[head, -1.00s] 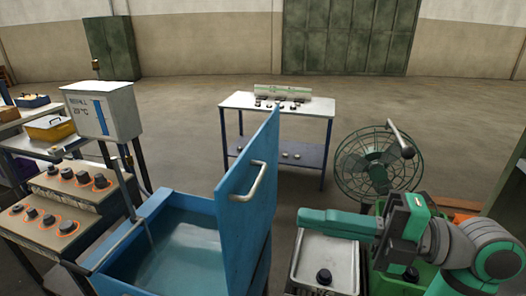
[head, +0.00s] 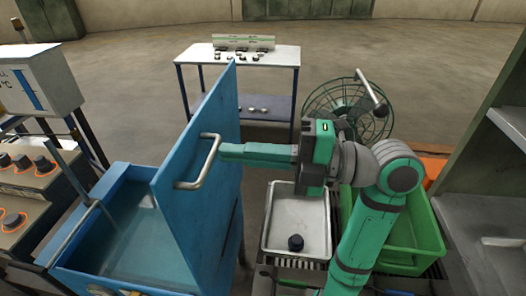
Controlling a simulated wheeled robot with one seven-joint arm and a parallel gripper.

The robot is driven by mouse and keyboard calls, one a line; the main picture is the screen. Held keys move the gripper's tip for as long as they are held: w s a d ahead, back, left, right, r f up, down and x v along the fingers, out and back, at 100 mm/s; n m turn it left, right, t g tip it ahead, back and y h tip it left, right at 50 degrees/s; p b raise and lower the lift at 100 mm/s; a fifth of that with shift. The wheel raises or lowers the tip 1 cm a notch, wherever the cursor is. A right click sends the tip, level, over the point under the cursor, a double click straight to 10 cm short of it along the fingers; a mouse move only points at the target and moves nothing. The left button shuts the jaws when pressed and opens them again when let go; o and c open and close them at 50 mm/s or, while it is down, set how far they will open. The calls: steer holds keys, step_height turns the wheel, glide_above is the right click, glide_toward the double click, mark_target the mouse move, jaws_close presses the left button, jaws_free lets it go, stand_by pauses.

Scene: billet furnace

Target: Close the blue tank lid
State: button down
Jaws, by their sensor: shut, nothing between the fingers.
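The blue tank (head: 75,272) stands at the lower left, with water in it. Its blue lid (head: 207,185) stands open, nearly upright, along the tank's right side.
A metal tray (head: 268,225) with a dark knobbed piece (head: 295,242) lies below my arm. A green crate (head: 437,240) and a wire-cage fan (head: 318,100) are to the right. A white-topped table (head: 284,56) stands behind. A control box (head: 38,80) is at the left.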

mark_target(181, 148)
steer(key=a, duration=0.6)
steer(key=shift+w+a, duration=0.2)
steer(key=shift+a, duration=0.2)
